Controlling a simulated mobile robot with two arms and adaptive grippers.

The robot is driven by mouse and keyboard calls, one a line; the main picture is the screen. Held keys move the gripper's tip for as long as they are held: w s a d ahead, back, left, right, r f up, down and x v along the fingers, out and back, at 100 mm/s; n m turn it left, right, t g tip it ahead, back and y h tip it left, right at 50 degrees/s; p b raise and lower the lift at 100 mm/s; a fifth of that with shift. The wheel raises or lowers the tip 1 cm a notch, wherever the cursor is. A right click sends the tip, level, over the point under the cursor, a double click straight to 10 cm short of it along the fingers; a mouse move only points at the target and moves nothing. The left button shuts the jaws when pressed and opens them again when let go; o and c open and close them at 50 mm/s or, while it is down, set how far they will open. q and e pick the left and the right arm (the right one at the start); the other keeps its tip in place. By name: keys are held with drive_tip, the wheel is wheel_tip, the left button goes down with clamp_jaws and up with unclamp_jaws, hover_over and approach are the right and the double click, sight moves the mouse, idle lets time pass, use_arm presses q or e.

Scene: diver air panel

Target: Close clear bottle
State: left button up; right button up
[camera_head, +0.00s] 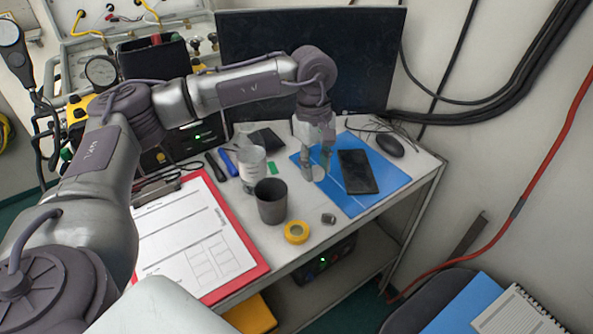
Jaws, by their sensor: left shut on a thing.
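The clear bottle (252,168) stands upright on the table behind the dark cup, with a pale label on its side. Its top looks open. My left gripper (317,170) points down over the blue mat, to the right of the bottle and apart from it. Its fingers are shut on a small pale round thing (319,174) that looks like a cap, partly hidden by the fingers. My right gripper is not in view.
A dark grey cup (271,202) stands just in front of the bottle. A yellow tape roll (297,232) and a small metal nut (328,219) lie near the front edge. A black phone (358,171) lies on the blue mat (375,203). A monitor (360,60) stands behind.

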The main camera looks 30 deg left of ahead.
use_arm(q)
drive_tip(key=d+r, duration=0.2)
drive_tip(key=d, duration=0.1)
drive_tip(key=d+r, duration=0.1)
drive_tip(key=shift+s+d, duration=0.25)
drive_tip(key=shift+d, duration=0.15)
drive_tip(key=s+f+m, duration=0.1)
drive_tip(key=s+m, duration=0.1)
drive_tip(key=s+f+m, duration=0.1)
drive_tip(key=s+f, duration=0.1)
drive_tip(key=s+d+f+m, duration=0.1)
drive_tip(key=m, duration=0.1)
drive_tip(key=shift+s+f+m+y+b, duration=0.2)
drive_tip(key=shift+s+m+y+b, duration=0.1)
drive_tip(key=shift+s, duration=0.1)
drive_tip(key=s+f+m, duration=0.1)
drive_tip(key=s+m, duration=0.1)
drive_tip(key=s+f+m, duration=0.1)
drive_tip(key=s+m, duration=0.2)
drive_tip(key=s+d+f+m, duration=0.1)
drive_tip(key=s+m, duration=0.1)
drive_tip(key=s, duration=0.1)
drive_tip(key=shift+s+f+m+g+y, duration=0.1)
drive_tip(key=shift+f+m+g+y, duration=0.2)
drive_tip(key=shift+f+m+g, duration=0.1)
